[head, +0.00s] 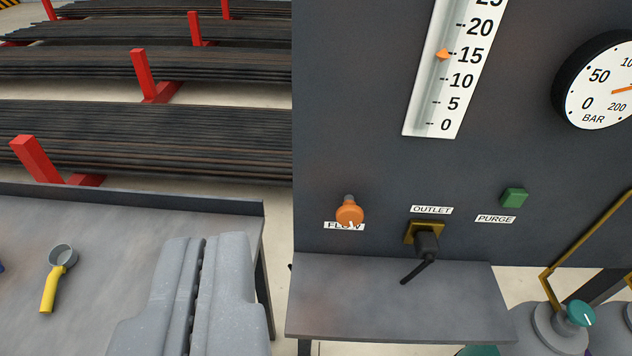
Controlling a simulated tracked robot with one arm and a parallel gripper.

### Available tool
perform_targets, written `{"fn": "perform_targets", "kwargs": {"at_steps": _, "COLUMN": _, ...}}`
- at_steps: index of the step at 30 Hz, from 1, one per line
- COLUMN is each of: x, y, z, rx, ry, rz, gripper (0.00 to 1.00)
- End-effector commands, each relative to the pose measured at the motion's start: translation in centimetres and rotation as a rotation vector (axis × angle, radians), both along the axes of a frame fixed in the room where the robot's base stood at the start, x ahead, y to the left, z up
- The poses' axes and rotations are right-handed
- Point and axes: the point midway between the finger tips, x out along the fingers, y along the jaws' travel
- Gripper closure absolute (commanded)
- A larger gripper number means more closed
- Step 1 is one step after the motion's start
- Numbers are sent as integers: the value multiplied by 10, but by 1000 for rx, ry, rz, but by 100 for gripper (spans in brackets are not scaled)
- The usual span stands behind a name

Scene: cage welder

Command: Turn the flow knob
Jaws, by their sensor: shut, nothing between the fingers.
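The orange flow knob (349,214) sticks out from the dark panel, with a white line on its face pointing down. It partly covers the FLOW label (331,226). Above it, the white flow scale (450,75) has an orange marker (442,55) at about 15. My gripper (194,242) is at the lower left, its two grey fingers together with nothing between them. In the picture its tips are left of and slightly below the knob, apart from it.
A green PURGE button (514,196), a brass outlet (424,236) with a black hose fitting and a BAR gauge (600,85) are right of the knob. A grey shelf (400,300) juts out below. A bench (110,240) holds a yellow-handled tool (52,285).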

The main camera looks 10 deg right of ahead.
Motion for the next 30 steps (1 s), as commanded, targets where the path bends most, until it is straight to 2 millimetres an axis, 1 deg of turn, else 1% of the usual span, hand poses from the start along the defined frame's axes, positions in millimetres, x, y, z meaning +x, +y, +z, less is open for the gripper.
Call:
{"fn": "perform_targets", "kwargs": {"at_steps": 9, "x": 0, "y": 0, "z": 0, "rx": 0, "ry": -1, "rz": -1, "gripper": 100}}
{"fn": "perform_targets", "kwargs": {"at_steps": 10, "x": 1, "y": 0, "z": 0, "rx": 0, "ry": -1, "rz": -1, "gripper": 94}}
{"fn": "perform_targets", "kwargs": {"at_steps": 11, "x": 1, "y": 0, "z": 0, "rx": 0, "ry": -1, "rz": -1, "gripper": 86}}
{"fn": "perform_targets", "kwargs": {"at_steps": 12, "x": 2, "y": 0, "z": -1, "rx": -1, "ry": -1, "rz": -2, "gripper": 75}}
{"fn": "perform_targets", "kwargs": {"at_steps": 13, "x": 5, "y": 0, "z": -3, "rx": -4, "ry": -2, "rz": -3, "gripper": 67}}
{"fn": "perform_targets", "kwargs": {"at_steps": 14, "x": 8, "y": 0, "z": -6, "rx": -6, "ry": -3, "rz": -5, "gripper": 58}}
{"fn": "perform_targets", "kwargs": {"at_steps": 15, "x": 15, "y": 0, "z": -12, "rx": -11, "ry": -6, "rz": -9, "gripper": 47}}
{"fn": "perform_targets", "kwargs": {"at_steps": 16, "x": 21, "y": -1, "z": -18, "rx": -15, "ry": -6, "rz": -13, "gripper": 45}}
{"fn": "perform_targets", "kwargs": {"at_steps": 17, "x": 28, "y": -1, "z": -24, "rx": -22, "ry": -9, "rz": -18, "gripper": 45}}
{"fn": "perform_targets", "kwargs": {"at_steps": 18, "x": 40, "y": -3, "z": -34, "rx": -32, "ry": -16, "rz": -24, "gripper": 45}}
{"fn": "perform_targets", "kwargs": {"at_steps": 21, "x": 70, "y": -9, "z": -68, "rx": -60, "ry": -33, "rz": -46, "gripper": 45}}
{"fn": "perform_targets", "kwargs": {"at_steps": 24, "x": 94, "y": -18, "z": -103, "rx": -94, "ry": -58, "rz": -72, "gripper": 45}}
{"fn": "perform_targets", "kwargs": {"at_steps": 27, "x": 113, "y": -30, "z": -141, "rx": -129, "ry": -79, "rz": -98, "gripper": 45}}
{"fn": "perform_targets", "kwargs": {"at_steps": 30, "x": 124, "y": -46, "z": -176, "rx": -168, "ry": -103, "rz": -125, "gripper": 45}}
